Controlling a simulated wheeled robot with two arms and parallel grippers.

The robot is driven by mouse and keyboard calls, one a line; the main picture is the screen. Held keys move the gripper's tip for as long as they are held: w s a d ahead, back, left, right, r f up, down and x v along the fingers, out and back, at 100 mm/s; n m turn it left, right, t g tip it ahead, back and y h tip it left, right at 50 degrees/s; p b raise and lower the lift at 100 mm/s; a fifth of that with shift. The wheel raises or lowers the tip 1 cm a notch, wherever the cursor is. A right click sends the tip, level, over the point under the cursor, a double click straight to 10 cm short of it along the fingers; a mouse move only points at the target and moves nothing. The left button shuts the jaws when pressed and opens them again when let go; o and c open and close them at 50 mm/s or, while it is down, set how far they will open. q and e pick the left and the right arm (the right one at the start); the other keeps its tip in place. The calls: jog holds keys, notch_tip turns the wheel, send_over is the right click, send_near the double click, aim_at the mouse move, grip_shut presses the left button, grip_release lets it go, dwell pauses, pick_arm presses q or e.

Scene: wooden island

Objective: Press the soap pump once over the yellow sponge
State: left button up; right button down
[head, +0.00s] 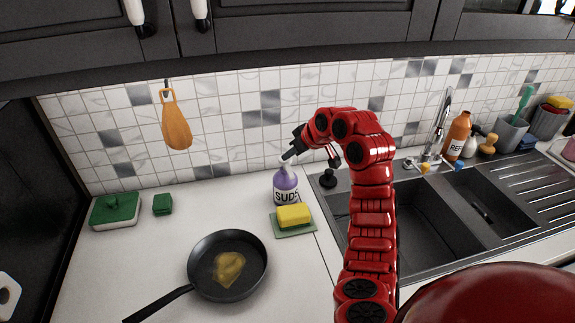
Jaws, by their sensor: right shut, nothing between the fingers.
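The soap pump (286,187) is a purple bottle labelled "SUDS" with a pale pump head, upright on the white counter left of the sink. The yellow sponge (294,215) lies on a green pad (309,228) just in front of the bottle. My right gripper (287,158) is shut and empty, with its dark fingertips at the pump head and covering part of it. I cannot tell whether they touch it. My left gripper is not in view.
A black pan (201,279) with a yellowish patch stands at the front left. Green sponges (116,210) lie at the back left. The double sink (426,228) is to the right, with an orange bottle (456,136) behind it. Bare counter lies left of the pan.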

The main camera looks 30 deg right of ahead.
aim_at(289, 166)
jog(key=shift+f+b, duration=1.05)
jog(key=shift+f, duration=0.85)
jog(key=shift+r, duration=2.1)
jog(key=shift+r, duration=0.75)
notch_tip(289, 166, up, 4)
jog(key=p, duration=0.3)
jog(key=shift+r+p, duration=0.25)
jog(key=shift+p, duration=0.05)
